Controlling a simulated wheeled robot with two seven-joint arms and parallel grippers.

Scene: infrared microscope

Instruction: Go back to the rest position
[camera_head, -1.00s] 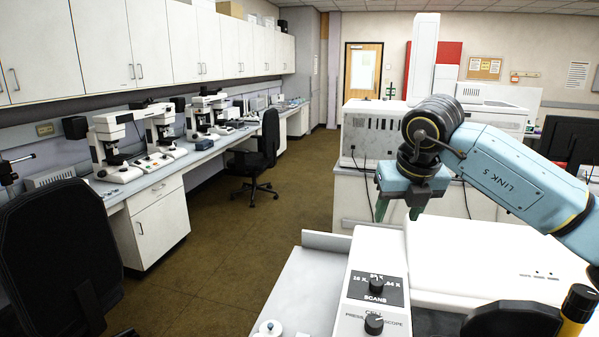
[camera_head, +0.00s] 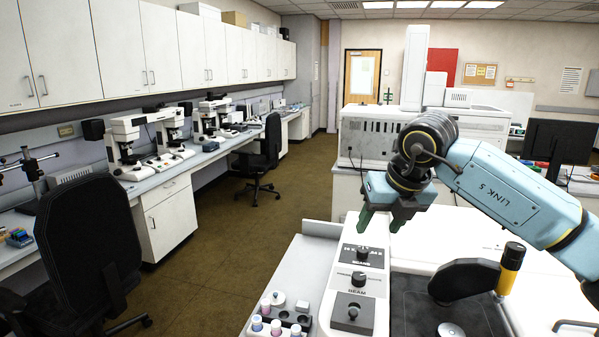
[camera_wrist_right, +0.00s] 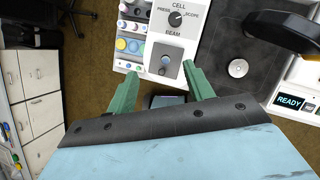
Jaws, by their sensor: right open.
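My right gripper (camera_head: 381,224) hangs above the white control panel of the microscope (camera_head: 372,262) in the head view. Its green fingers are apart and nothing is between them. In the right wrist view the two green fingers (camera_wrist_right: 158,88) are spread, with the panel's knobs and the joystick pad beyond them. My left gripper is in neither view.
A sample tray (camera_head: 258,303) with several coloured vials lies left of the panel. The dark stage (camera_head: 415,312) with a black and yellow arm (camera_head: 470,278) stands to the right. Office chairs (camera_head: 80,240) and a microscope bench line the left. The floor between is clear.

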